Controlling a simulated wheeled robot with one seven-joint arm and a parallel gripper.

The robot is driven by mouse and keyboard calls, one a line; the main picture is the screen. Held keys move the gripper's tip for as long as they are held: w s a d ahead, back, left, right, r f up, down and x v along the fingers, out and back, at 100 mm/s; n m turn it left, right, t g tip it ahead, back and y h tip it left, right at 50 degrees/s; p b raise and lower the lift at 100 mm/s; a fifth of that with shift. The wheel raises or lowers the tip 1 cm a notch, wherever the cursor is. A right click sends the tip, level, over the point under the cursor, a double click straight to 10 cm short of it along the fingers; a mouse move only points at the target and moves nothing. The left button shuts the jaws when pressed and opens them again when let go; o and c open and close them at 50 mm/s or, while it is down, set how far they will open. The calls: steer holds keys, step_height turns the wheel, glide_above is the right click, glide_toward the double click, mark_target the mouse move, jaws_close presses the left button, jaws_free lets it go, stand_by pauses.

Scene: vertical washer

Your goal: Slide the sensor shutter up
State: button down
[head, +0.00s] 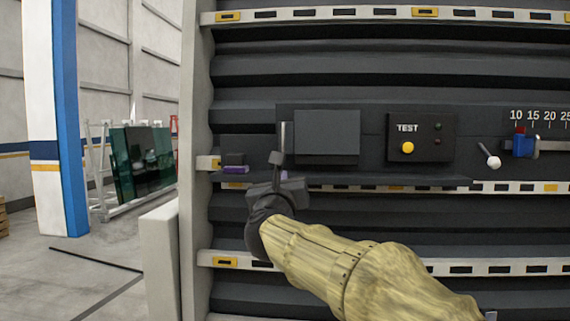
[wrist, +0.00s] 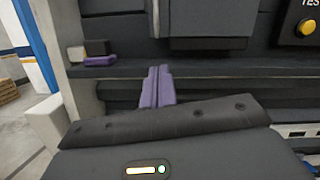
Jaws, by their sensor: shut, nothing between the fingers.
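A dark grey square plate (head: 328,136), which looks like the sensor shutter, sits on the dark control panel left of the TEST box. Its lower part shows in the wrist view (wrist: 208,20). A light vertical strip (head: 287,137) runs along its left side and also shows in the wrist view (wrist: 155,18). My gripper (head: 284,176) is just below and left of the plate, in front of the panel's lower edge. In the wrist view, its purple fingers (wrist: 157,85) are together and empty, pointing at the panel below the strip. I cannot tell whether they touch anything.
A TEST box (head: 422,137) with a yellow button is right of the plate, then a white-knobbed lever (head: 490,157) and a blue slider (head: 522,145). A small dark-and-purple block (head: 235,163) is at left. A pale post (head: 162,265) stands lower left.

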steer(key=shift+p+x, duration=3.5)
steer(key=shift+x, duration=1.55)
steer(key=shift+f, duration=0.1)
